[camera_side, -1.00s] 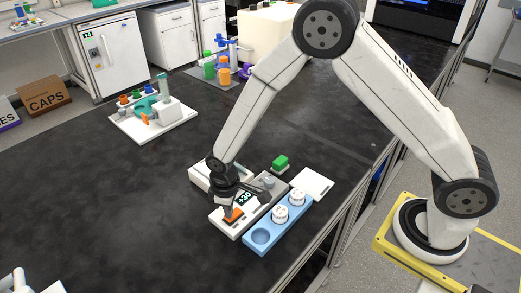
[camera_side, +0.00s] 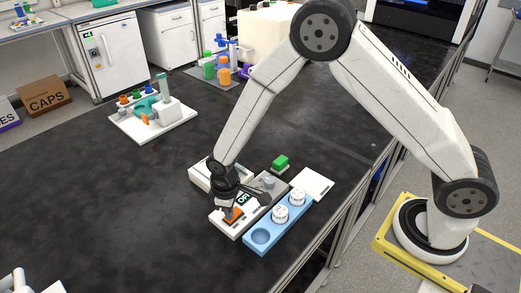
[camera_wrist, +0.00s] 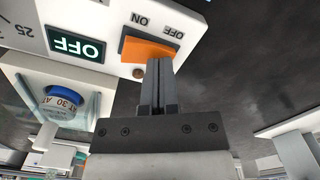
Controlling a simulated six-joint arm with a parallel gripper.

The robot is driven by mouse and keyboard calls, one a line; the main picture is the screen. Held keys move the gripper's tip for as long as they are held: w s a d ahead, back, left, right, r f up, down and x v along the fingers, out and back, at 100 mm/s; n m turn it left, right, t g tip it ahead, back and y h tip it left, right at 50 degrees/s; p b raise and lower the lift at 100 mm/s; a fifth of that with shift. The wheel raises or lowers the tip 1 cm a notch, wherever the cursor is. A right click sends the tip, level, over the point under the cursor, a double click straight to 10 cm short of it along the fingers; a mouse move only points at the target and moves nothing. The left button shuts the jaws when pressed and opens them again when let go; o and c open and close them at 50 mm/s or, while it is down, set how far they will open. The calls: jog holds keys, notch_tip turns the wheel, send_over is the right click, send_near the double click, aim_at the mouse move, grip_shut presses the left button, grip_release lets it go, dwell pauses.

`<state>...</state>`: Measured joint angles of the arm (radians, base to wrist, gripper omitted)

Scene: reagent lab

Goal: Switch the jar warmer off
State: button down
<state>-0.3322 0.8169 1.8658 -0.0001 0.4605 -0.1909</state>
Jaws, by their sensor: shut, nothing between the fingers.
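The jar warmer (camera_side: 227,225) is a white unit on the dark bench. The switch also shows in the side view (camera_side: 233,214), partly covered by my gripper. My gripper (camera_wrist: 159,66) is shut and empty, with its fingertips at the edge of the switch; I cannot tell whether they touch it.
A blue rack (camera_side: 261,237) with two white-capped jars stands right of the warmer. A white tray of lab items (camera_side: 180,127) stands far left.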

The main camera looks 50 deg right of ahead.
jog(key=shift+r, duration=3.4)
jog(key=shift+d+r, duration=0.2)
jog(key=shift+d, duration=0.05)
jog(key=s+d+r+m+t, duration=0.2)
jog(key=s+d+r+m, duration=0.4)
jog(key=s+d, duration=0.6)
jog(key=shift+s+d+r+t, duration=0.2)
jog(key=shift+d+r+t, duration=0.1)
jog(key=shift+d+r, duration=0.5)
